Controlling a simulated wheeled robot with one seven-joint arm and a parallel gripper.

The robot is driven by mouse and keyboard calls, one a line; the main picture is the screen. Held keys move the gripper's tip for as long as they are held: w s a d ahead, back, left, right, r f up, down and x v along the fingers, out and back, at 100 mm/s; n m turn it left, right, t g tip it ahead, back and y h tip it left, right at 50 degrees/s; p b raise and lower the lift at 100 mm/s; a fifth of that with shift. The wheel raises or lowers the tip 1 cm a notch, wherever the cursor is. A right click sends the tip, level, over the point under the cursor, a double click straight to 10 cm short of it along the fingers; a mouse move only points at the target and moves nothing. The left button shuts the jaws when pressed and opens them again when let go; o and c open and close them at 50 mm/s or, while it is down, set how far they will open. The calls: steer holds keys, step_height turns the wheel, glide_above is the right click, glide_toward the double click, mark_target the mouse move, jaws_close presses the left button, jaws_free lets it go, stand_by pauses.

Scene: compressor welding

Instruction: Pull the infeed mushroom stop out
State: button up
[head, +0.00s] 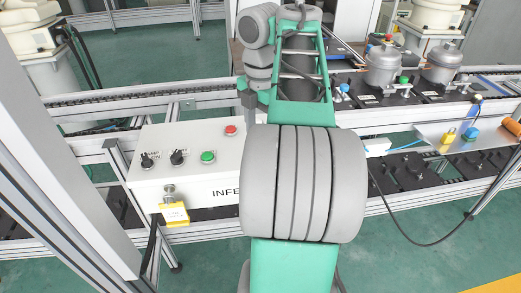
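The white infeed control box (150,178) stands left of centre in the head view, its label partly covered by my arm. Its sloped top carries two black knobs, a green button (208,156) and a red button (230,131). My gripper (248,98) hangs from the grey wrist, above and behind the box's right part, near the conveyor rail. It is small and partly covered by my arm, so its fingers cannot be made out clearly.
A conveyor (130,93) runs behind. Grey compressors (383,66) stand on black plates at the right. A yellow padlock (448,136) and a blue item (472,134) sit on a panel. Green floor is open in front.

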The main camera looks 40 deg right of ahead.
step_height(320, 180, down, 3)
steer(key=shift+r+b, duration=0.1)
steer(key=shift+b, duration=0.55)
steer(key=shift+r, duration=0.1)
steer(key=shift+c, duration=0.5)
jaws_close()
